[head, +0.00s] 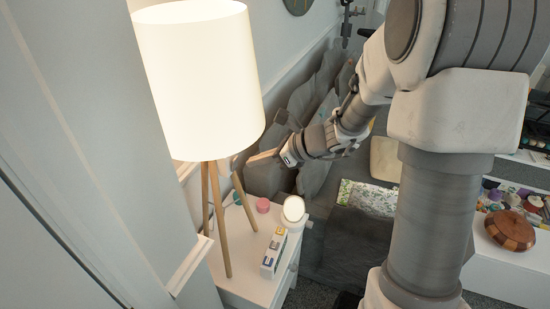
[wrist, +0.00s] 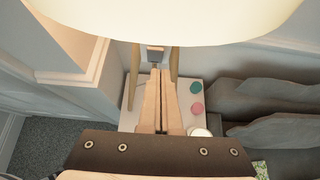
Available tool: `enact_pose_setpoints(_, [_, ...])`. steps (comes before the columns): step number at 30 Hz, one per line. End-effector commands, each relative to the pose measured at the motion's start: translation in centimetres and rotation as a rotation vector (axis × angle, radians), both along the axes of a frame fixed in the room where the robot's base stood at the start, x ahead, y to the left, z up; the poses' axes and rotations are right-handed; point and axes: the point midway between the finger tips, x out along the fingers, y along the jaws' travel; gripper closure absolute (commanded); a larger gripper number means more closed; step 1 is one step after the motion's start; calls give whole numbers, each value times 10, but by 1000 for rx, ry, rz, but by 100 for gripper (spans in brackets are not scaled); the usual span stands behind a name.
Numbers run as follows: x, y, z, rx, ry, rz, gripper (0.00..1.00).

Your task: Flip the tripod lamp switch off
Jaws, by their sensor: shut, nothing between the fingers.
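The tripod lamp (head: 197,82) stands on a white side table with its white shade glowing. Its wooden legs (head: 222,225) spread below the shade, and the shade also fills the top of the wrist view (wrist: 165,18). A small grey box, which looks like the lamp's switch (wrist: 155,52), sits under the shade between the legs in the wrist view. It is hidden in the head view. My gripper (wrist: 155,72) is shut and empty, its fingertips pointing at the box from just in front. I cannot tell whether they touch. In the head view my gripper (head: 252,160) is right of the shade's lower edge.
The side table (head: 240,277) holds a pink round item (head: 263,205), a teal one (wrist: 196,87), a small round white lamp (head: 293,209) and a small box (head: 272,252). A grey cushioned sofa (head: 318,110) is behind my arm. A wall ledge (head: 190,265) stands close on the left.

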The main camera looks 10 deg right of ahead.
Motion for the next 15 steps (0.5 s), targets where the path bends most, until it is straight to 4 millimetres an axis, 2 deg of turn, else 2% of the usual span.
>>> enact_pose_setpoints(6, [10, 16, 4, 0, 0, 1, 100])
enact_pose_setpoints(15, [12, 18, 4, -1, 1, 0, 100])
